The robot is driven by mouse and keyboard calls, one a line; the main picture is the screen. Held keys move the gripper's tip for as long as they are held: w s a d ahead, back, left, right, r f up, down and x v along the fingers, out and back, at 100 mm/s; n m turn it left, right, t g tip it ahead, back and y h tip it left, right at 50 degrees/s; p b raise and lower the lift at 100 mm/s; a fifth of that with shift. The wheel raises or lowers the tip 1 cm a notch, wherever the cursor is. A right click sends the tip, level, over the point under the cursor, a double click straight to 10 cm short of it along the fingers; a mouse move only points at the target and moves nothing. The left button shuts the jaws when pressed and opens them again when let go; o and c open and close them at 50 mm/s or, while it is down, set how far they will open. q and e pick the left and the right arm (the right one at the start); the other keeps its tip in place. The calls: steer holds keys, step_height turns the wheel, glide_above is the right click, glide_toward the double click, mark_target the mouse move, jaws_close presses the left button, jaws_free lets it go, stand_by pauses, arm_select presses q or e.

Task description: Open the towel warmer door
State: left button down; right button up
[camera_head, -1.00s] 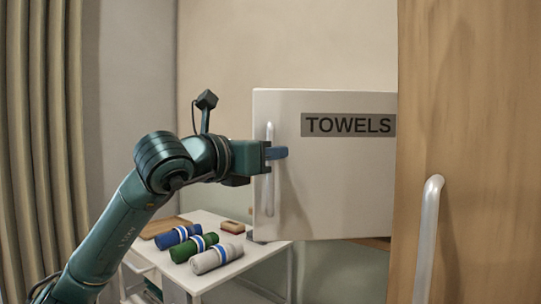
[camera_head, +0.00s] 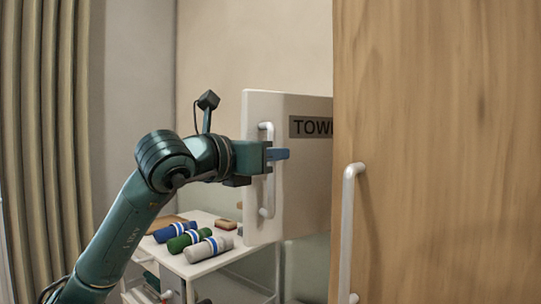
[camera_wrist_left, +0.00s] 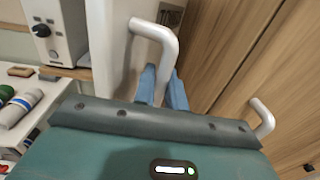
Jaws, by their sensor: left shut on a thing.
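The towel warmer door (camera_head: 295,195) is a pale panel with a dark label reading "TOW", the rest hidden behind a wooden panel. Its upright light bar handle (camera_head: 267,202) is near its left edge. My left gripper (camera_head: 278,154) is at the handle's upper part, its blue fingers shut on it. In the left wrist view the fingers (camera_wrist_left: 163,88) sit either side of the handle (camera_wrist_left: 158,32), and the door (camera_wrist_left: 103,40) shows as a pale strip to its left. How far the door stands open is hard to tell. My right gripper is not in view.
A wooden panel (camera_head: 435,120) with its own metal handle (camera_head: 348,225) fills the right side, close by. A white cart (camera_head: 215,262) carries rolled blue, green and grey towels below my left arm. A white unit with a knob (camera_wrist_left: 52,30) stands left in the wrist view.

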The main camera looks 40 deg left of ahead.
arm_select(q)
steer(key=shift+d, duration=0.3)
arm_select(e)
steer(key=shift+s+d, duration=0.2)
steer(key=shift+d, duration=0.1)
arm_select(q)
steer(key=c, duration=1.8)
jaws_free()
